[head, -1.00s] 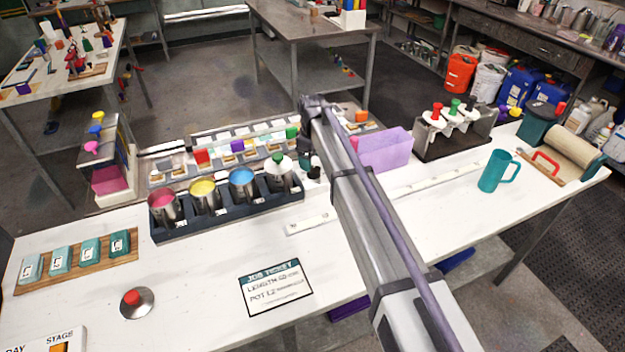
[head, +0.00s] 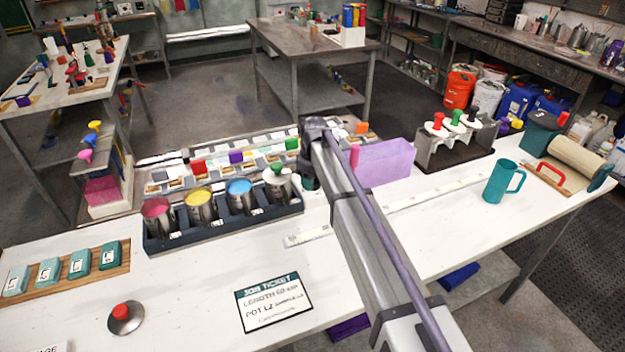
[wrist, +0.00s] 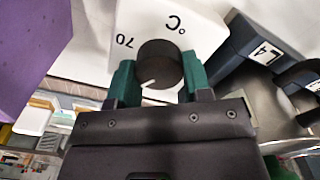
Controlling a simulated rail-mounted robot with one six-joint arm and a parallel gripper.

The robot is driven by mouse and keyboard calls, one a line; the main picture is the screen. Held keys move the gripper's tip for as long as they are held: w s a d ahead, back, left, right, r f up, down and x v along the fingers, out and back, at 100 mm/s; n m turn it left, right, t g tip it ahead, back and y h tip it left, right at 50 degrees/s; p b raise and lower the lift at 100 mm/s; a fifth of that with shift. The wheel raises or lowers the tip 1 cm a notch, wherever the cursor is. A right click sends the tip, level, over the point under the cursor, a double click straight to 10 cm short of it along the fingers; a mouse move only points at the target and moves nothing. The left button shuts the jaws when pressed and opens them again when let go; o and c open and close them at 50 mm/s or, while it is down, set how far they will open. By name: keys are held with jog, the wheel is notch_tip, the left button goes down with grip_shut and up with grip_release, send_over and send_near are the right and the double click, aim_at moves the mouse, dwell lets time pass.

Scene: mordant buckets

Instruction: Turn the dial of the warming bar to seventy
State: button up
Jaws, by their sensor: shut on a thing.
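The warming bar (head: 225,232) is a dark trough holding several pots, left of centre in the head view. In the wrist view, its dark L4-labelled end (wrist: 245,62) shows at the right. The black round dial (wrist: 160,62) sits by a white panel (wrist: 195,28) marked "70" and "°C", both upside down. The dial's white pointer line is towards the lower left of the picture, and the "70" is at the upper left. My gripper (wrist: 160,78) is shut on the dial, one green fingertip on each side. In the head view my arm hides the dial.
A purple holder (head: 383,163) stands right of my arm. A job ticket (head: 273,301) and a red-knobbed lid (head: 124,318) lie in front of the bar. A teal jug (head: 500,182) stands further right.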

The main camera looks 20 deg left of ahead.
jog(key=shift+m, duration=0.4)
jog(key=m, duration=1.2)
jog(key=shift+w+d+m, duration=0.1)
jog(key=shift+d+m, duration=0.05)
jog(key=shift+m, duration=0.25)
dwell(0.4)
jog(key=o, duration=0.9)
